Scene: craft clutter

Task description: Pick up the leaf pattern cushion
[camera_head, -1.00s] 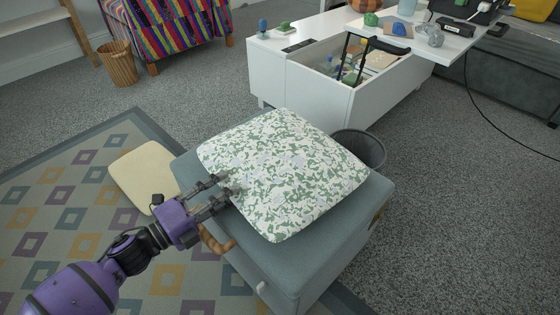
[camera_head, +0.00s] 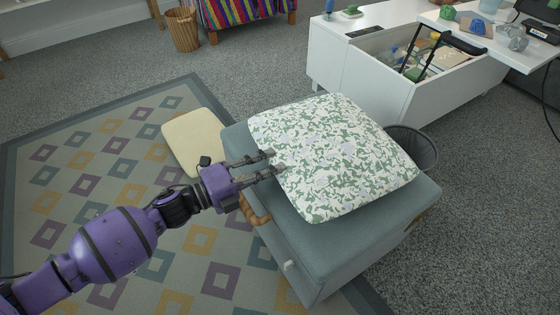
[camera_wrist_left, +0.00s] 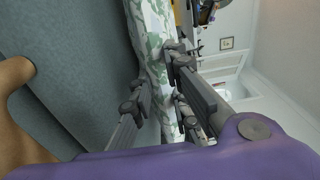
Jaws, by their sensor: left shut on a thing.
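The leaf pattern cushion (camera_head: 340,158), white with green leaves, lies on the blue-grey ottoman (camera_head: 330,250) in the head view. My left gripper (camera_head: 272,162) is at the cushion's left edge, shut on it. In the left wrist view the cushion edge (camera_wrist_left: 157,40) runs between the fingers of the gripper (camera_wrist_left: 158,90), with the ottoman's blue-grey surface (camera_wrist_left: 85,50) beside it. The cushion's far underside is hidden. My right gripper is not in view.
A cream cushion (camera_head: 195,140) lies on the patterned rug (camera_head: 60,190), left of the ottoman. A dark mesh bin (camera_head: 425,150) stands close behind the ottoman's right side. A white table with an open compartment (camera_head: 385,95) stands behind. A wicker basket (camera_head: 183,30) stands farther back.

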